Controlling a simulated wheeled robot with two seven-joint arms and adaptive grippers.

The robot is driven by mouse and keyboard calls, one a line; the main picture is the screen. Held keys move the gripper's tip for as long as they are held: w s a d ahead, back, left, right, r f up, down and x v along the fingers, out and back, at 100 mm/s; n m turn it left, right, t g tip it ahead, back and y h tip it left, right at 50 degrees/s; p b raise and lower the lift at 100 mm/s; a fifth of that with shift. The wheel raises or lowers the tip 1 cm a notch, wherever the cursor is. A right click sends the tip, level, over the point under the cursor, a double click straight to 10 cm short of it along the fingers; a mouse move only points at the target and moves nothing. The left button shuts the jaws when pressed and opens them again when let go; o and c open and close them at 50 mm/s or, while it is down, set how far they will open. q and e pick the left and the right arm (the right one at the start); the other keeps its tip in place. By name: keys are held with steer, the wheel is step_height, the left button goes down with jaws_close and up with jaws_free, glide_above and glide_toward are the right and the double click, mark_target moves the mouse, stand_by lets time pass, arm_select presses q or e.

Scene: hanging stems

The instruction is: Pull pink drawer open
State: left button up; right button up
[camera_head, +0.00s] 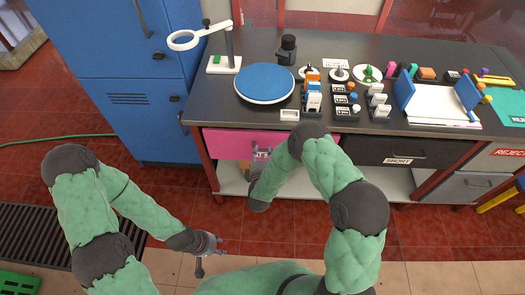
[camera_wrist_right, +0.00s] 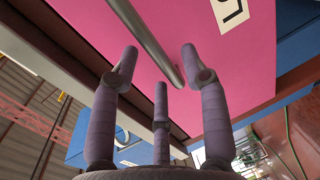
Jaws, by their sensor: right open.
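The pink drawer (camera_head: 228,143) is under the dark worktop at its left end, and its front looks flush with the bench. It also fills much of the right wrist view (camera_wrist_right: 240,80), with a grey bar handle (camera_wrist_right: 147,42) and a white label. My right gripper (camera_head: 262,152) is in front of the drawer. In the right wrist view its fingers (camera_wrist_right: 160,75) are spread, with the handle running between their tips; I cannot tell if they touch it. My left gripper (camera_head: 217,240) is low over the floor, away from the drawer; its finger state is unclear.
A black drawer (camera_head: 380,151) marked SHORT and a grey drawer (camera_head: 468,187) sit to the right. A blue cabinet (camera_head: 130,95) stands left of the bench. The worktop (camera_head: 430,133) holds a blue round turntable (camera_head: 264,82) and several small items. Open floor lies in front.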

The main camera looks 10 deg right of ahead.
steer(key=shift+x, duration=1.25)
steer(key=shift+c, duration=0.3)
jaws_close()
